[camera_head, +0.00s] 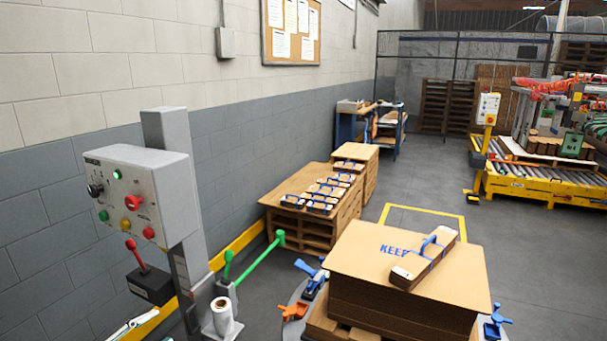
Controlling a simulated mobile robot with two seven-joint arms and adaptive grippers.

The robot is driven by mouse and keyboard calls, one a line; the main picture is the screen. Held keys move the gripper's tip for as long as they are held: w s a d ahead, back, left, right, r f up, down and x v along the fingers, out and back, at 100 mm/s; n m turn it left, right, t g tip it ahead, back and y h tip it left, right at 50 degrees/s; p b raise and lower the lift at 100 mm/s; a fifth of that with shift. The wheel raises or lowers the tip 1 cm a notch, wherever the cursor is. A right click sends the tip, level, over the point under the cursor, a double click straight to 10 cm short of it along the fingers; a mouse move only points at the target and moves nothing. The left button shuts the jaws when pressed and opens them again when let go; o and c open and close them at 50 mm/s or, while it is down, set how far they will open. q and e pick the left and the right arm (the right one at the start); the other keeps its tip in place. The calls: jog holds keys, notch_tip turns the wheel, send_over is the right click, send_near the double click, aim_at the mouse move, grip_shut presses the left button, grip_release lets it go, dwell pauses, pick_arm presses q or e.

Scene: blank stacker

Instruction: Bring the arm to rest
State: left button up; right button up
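Neither of my grippers can be made out in the head view. A small white and dark piece (130,325) shows at the bottom left edge; I cannot tell whether it belongs to my arm. A wooden block with a blue handle (425,257) lies tilted across the top of a cardboard-covered stack (350,262) at the front right. No gripper is seen touching it.
A grey control box (140,190) on a post stands at the left, with red and green levers below. Blue clamps (311,278) and an orange clamp (294,311) flank the stack. Pallets with several handled blocks (320,195) stand behind. Grey floor (540,260) is clear at right.

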pick_arm(q)
jog(key=s+d+f+n+g+y, duration=0.2)
jog(key=s+d+f+n+y, duration=0.1)
jog(key=s+d+f+n, duration=0.4)
jog(key=s+d+f+n+g+y, duration=0.2)
jog(key=s+d+f+n, duration=0.4)
jog(key=s+f, duration=0.8)
jog(key=s+d+y, duration=0.1)
jog(key=d, duration=0.2)
jog(key=shift+s+d+f+n, duration=0.2)
jog(key=shift+s+d+n, duration=0.1)
jog(key=shift+n, duration=0.1)
